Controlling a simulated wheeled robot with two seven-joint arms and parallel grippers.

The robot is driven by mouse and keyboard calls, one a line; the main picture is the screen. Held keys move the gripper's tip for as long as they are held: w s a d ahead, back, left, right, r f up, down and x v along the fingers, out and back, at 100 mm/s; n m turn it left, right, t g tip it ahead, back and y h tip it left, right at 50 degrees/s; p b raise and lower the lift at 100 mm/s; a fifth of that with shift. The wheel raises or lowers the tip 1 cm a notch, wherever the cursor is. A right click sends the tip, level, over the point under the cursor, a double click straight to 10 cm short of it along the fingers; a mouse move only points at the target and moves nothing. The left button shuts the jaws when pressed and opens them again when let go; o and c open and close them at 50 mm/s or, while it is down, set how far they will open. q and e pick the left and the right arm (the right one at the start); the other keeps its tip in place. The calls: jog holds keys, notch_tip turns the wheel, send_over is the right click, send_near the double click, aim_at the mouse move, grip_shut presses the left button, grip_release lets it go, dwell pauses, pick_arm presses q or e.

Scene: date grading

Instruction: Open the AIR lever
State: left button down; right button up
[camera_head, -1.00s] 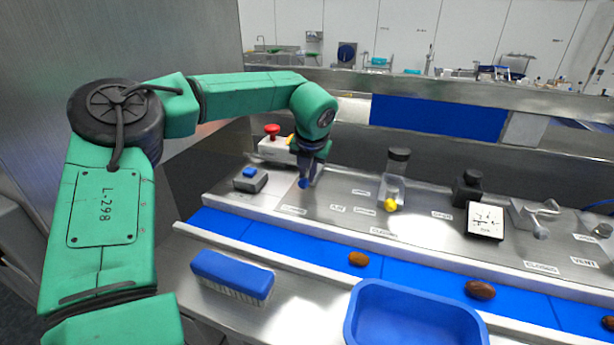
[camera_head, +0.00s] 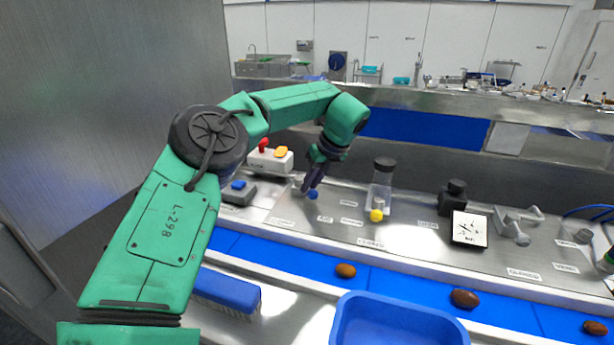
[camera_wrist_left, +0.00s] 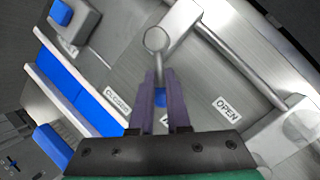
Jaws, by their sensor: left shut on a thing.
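The AIR lever is a metal bar with a blue knob (camera_head: 313,195) on the steel panel. In the left wrist view its round pivot end (camera_wrist_left: 155,40) shows beyond my fingers, and a bit of the blue knob (camera_wrist_left: 160,97) shows between them. My left gripper (camera_head: 311,186) reaches down from above and is shut on the lever at the knob. In the left wrist view the gripper (camera_wrist_left: 160,80) is between the CLOSED label (camera_wrist_left: 117,102) and the OPEN label (camera_wrist_left: 228,109). The AIR label is mostly hidden behind the fingers.
Left of the lever are a blue button box (camera_head: 238,192) and a white box with a red button (camera_head: 270,160). A clear cylinder with a yellow ball (camera_head: 376,215), a gauge (camera_head: 469,229) and another lever (camera_head: 515,225) stand to the right. A blue tray (camera_head: 400,325) is in front.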

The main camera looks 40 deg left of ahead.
pick_arm(q)
jog(key=shift+w+n, duration=0.2)
jog(key=shift+n, duration=0.3)
jog(key=c, duration=0.9)
grip_release()
jog(key=shift+a, duration=0.1)
